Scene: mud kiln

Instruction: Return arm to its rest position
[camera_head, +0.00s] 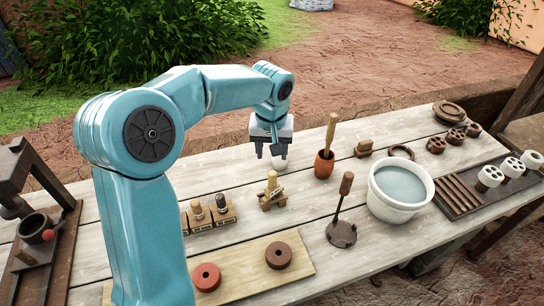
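My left arm (225,90), light blue, rises at the left of the view and bends over the workbench. Its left gripper (273,153) points down above the back of the bench, with its two dark fingers spread apart. A small pale round object (279,163) shows just below and partly behind the fingers. I cannot tell whether it touches them. My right gripper is not in view.
A dark tool rack (470,200) lies right.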

